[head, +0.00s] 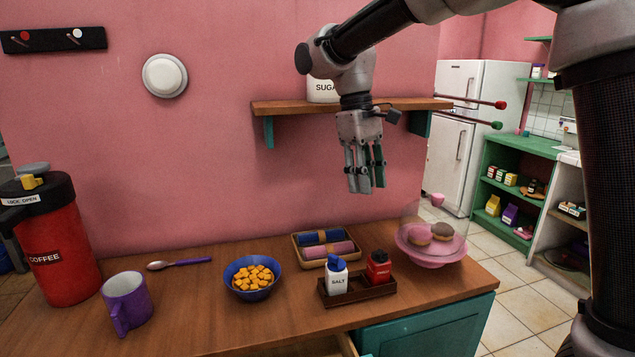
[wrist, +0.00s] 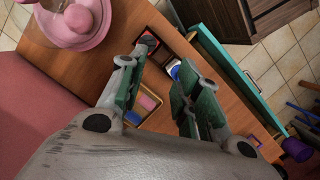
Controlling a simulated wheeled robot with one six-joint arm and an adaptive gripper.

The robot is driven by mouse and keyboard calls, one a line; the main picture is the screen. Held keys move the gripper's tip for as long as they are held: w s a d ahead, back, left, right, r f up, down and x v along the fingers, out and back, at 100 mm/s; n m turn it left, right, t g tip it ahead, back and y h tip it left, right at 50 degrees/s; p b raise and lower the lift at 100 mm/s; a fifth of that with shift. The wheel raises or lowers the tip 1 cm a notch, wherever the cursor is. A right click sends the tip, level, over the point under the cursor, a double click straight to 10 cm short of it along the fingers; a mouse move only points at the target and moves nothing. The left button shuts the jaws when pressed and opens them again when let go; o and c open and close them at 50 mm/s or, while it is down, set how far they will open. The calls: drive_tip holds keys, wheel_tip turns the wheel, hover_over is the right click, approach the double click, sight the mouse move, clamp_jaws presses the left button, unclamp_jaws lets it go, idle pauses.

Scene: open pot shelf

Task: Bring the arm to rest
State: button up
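My gripper (head: 366,188) hangs pointing down above the counter in the head view, in front of the pink wall and below the wooden shelf. In the wrist view its fingers (wrist: 157,90) stand apart with a gap between them, and nothing is held. The wooden counter (head: 200,325) lies well below the fingertips. The salt shaker (head: 337,280) and the red shaker (head: 378,268) stand in a dark wooden caddy (head: 357,297) below and in front of the gripper.
A wall shelf (head: 285,106) with a sugar canister (head: 322,92) is behind my arm. On the counter are a coffee dispenser (head: 62,250), purple mug (head: 126,300), spoon (head: 180,263), blue bowl (head: 240,286), tray (head: 300,259) with rolled cloths, and pink cake stand (head: 431,254). A drawer (head: 347,345) appears open.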

drive_tip(key=s+d+r+m+t+y, duration=0.15)
drive_tip(key=s+d, duration=0.25)
drive_tip(key=d, duration=0.4)
drive_tip(key=s+d+r+m+t, duration=0.15)
drive_tip(key=s+d, duration=0.25)
drive_tip(key=d, duration=0.4)
drive_tip(key=s+d+f+m+t, duration=0.3)
drive_tip(key=s+d+f+m, duration=0.2)
drive_tip(key=s+d, duration=0.5)
drive_tip(key=s, duration=0.3)
drive_tip(key=shift+d, duration=0.25)
